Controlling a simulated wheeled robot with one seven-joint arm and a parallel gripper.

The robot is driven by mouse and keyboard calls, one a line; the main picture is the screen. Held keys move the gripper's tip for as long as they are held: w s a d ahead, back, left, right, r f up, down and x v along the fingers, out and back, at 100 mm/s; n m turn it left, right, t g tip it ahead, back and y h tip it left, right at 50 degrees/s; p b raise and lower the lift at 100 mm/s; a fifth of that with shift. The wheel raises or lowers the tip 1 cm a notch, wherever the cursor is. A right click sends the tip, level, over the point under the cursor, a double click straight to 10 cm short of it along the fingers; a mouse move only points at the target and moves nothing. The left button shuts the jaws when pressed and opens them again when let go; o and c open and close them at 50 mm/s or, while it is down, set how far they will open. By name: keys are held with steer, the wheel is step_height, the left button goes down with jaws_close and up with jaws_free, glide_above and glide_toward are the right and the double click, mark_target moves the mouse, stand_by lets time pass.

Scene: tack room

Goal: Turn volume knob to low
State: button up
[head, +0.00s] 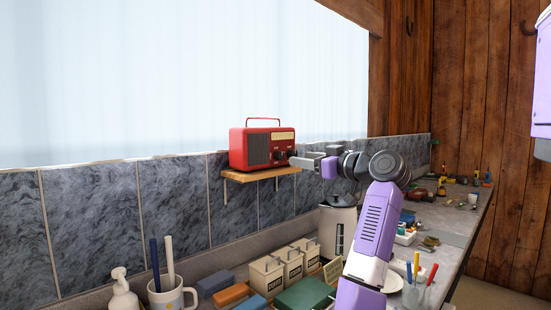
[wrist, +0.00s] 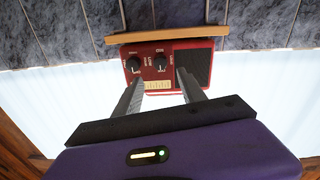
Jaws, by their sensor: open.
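The red radio (head: 240,150) stands on a small wooden shelf on the tiled wall in the head view. It also shows upside down in the wrist view (wrist: 205,43). Two black knobs sit on its front, a left one (wrist: 133,65) and a right one (wrist: 160,63) in the wrist view. Small white lettering surrounds them, too small to read surely. My gripper (wrist: 160,76) is open and empty, in front of the radio's face. Its fingertips appear on either side of the right knob in that view; contact cannot be told. In the head view my gripper (head: 305,162) is at the radio's right side.
The shelf (head: 260,174) is just under the radio. A pale window is behind the radio.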

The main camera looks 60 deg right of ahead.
mark_target(282, 156)
steer(key=shift+p+x, duration=0.7)
steer(key=shift+x, duration=3.25)
jaws_close()
